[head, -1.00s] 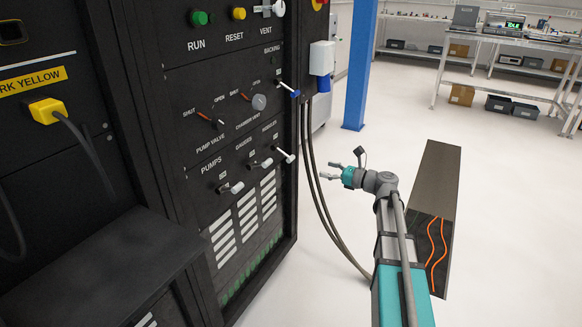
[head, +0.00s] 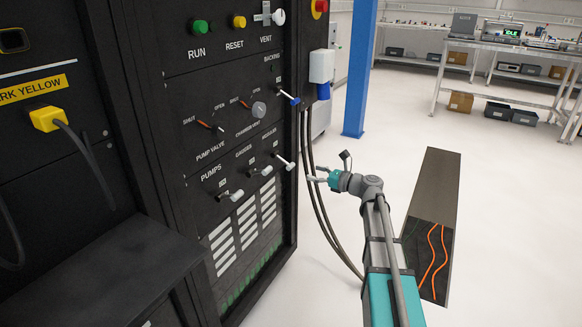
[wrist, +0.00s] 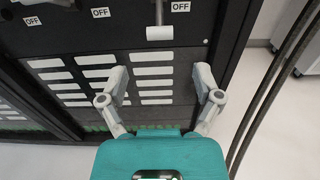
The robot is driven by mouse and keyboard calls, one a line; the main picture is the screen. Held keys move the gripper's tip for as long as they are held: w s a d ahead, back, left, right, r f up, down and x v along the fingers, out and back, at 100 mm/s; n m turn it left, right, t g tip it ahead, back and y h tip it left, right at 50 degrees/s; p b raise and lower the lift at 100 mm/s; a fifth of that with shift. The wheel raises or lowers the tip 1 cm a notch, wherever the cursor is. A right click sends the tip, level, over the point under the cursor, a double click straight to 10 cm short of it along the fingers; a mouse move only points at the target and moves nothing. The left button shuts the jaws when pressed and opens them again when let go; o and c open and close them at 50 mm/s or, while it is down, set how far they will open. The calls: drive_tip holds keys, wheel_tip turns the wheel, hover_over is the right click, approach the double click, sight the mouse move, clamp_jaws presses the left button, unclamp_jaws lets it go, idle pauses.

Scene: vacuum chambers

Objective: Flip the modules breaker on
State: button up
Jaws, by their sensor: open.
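The modules breaker (head: 288,164) is the rightmost of three white-tipped handles in the lower row of the black panel. In the wrist view its pale handle (wrist: 160,33) points down, beside a label reading OFF (wrist: 181,6). My gripper (head: 313,175) is to the right of this handle in the head view, apart from it. In the wrist view my gripper (wrist: 161,73) is open and empty, with its fingers spread over the white label strips below the handle. The handle lies ahead, between the lines of the two fingers.
The pumps handle (head: 236,195) and gauges handle (head: 266,171) are left of the modules breaker. Dark cables (head: 320,215) hang beside the cabinet's right edge, close to my gripper. Open floor lies behind.

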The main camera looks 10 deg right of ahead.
sight(293, 166)
drive_tip(key=x, duration=0.9)
clamp_jaws()
idle(0.4)
